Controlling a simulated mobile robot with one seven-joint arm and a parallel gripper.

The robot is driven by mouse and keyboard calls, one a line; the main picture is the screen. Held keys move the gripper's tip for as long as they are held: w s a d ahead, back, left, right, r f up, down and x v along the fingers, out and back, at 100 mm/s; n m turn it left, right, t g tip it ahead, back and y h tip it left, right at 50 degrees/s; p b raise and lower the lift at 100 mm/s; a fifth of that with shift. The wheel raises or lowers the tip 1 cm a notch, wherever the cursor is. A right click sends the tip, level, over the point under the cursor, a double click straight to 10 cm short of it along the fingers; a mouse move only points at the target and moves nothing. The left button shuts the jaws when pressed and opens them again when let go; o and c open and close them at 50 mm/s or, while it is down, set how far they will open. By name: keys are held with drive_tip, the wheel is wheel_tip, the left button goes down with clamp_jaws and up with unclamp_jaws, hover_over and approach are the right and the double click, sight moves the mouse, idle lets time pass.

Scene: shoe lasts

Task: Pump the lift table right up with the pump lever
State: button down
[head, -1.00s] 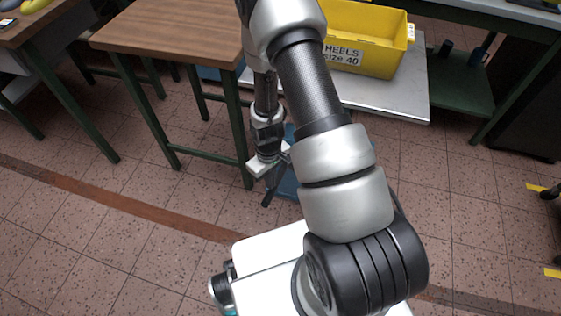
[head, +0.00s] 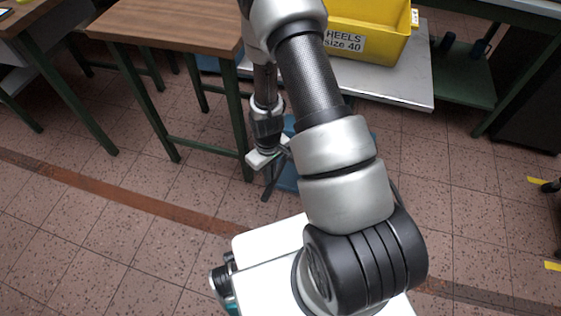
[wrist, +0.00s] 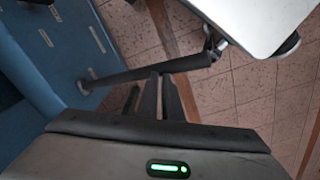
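The lift table has a grey platform (head: 400,84) and a blue base (head: 288,178), mostly hidden behind my arm in the head view. In the wrist view the blue base (wrist: 40,60) fills the left side. The dark pump lever (wrist: 120,78) runs from it to the right, across and close to my fingertips. In the head view my gripper (head: 270,162) is low, beside the blue base.
A yellow bin (head: 375,45) labelled "HEELS size 40" stands on the platform. A brown wooden table (head: 170,25) on green legs stands left of the platform. A green-framed bench (head: 460,85) is to the right. The tiled floor (head: 120,245) at the front left is clear.

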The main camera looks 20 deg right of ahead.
drive_tip(key=f, duration=0.1)
drive_tip(key=f+b, duration=0.1)
drive_tip(key=shift+d+f, duration=0.25)
drive_tip(key=shift+f, duration=0.15)
drive_tip(key=shift+s+f+b, duration=0.15)
drive_tip(key=shift+f+b, duration=0.3)
drive_tip(key=shift+b, duration=0.1)
drive_tip(key=f+b, duration=0.1)
drive_tip(key=s+f+b, duration=0.1)
drive_tip(key=f, duration=0.1)
drive_tip(key=s+a+f+b, duration=0.1)
drive_tip(key=f, duration=0.1)
drive_tip(key=shift+b, duration=0.4)
drive_tip(key=shift+a, duration=0.1)
drive_tip(key=w+r+p, duration=0.1)
drive_tip(key=r+p, duration=0.2)
drive_tip(key=w+r+p, duration=0.1)
drive_tip(key=r+p, duration=0.2)
drive_tip(key=r, duration=0.1)
drive_tip(key=w+r+p, duration=0.1)
drive_tip(key=r+p, duration=0.2)
drive_tip(key=r, duration=0.1)
drive_tip(key=shift+d+r, duration=0.25)
drive_tip(key=shift+d, duration=0.1)
drive_tip(key=shift+s+f, duration=0.1)
